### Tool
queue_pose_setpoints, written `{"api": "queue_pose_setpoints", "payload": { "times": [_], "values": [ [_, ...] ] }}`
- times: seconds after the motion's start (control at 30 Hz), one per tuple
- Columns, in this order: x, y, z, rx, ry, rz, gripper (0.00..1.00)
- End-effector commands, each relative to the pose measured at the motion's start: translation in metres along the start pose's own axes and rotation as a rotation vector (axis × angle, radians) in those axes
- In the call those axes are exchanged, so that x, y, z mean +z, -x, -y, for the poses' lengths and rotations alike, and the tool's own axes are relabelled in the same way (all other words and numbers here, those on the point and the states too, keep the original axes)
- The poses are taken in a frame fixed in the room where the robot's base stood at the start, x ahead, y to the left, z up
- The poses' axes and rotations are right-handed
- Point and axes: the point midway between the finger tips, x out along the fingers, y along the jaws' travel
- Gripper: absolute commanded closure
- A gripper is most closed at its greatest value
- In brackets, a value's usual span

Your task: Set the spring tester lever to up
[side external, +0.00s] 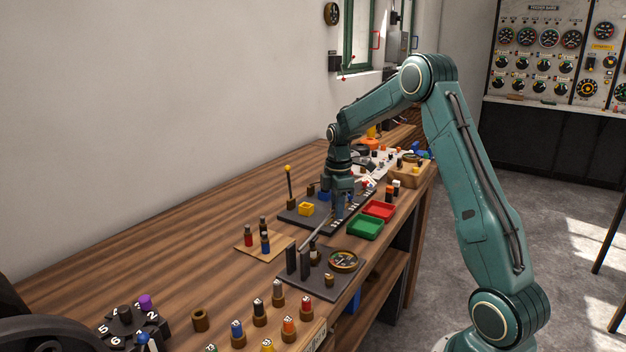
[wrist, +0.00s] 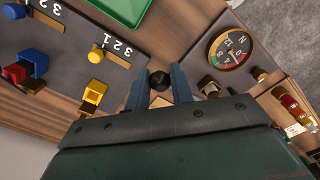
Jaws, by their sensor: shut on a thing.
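The spring tester (side external: 322,283) is a dark base on the bench with two dark uprights and a round gauge (side external: 343,261). The gauge also shows in the wrist view (wrist: 229,48). Its lever (side external: 316,232) is a thin grey rod, slanting from the uprights up towards my gripper (side external: 338,212). In the wrist view a black round knob (wrist: 160,75) sits between the two fingers of my gripper (wrist: 160,84), which is shut on it. The lever's rod is mostly hidden in the wrist view, and its far end is hidden by the fingers in the side view.
A dark numbered board (side external: 296,219) with a yellow block (side external: 306,209) and a yellow-knobbed stick (side external: 288,180) lies beside my gripper. A green tray (side external: 366,228) and red tray (side external: 380,210) stand to its right. A wooden plate (side external: 248,244) holds small cylinders.

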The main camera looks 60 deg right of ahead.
Motion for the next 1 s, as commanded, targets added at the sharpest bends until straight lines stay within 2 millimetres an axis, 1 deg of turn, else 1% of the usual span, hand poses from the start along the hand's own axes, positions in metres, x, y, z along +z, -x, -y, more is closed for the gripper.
{"api": "queue_pose_setpoints", "payload": {
  "times": [0.33, 0.57, 0.77, 1.0],
  "values": [
    [-0.001, 0.002, 0.001, 0.004, -0.002, 0.008, 1.00],
    [-0.001, 0.007, 0.002, 0.020, -0.001, 0.025, 1.00],
    [-0.004, 0.017, 0.004, 0.059, 0.001, 0.067, 1.00],
    [-0.011, 0.040, 0.010, 0.144, 0.003, 0.163, 1.00]
  ]
}}
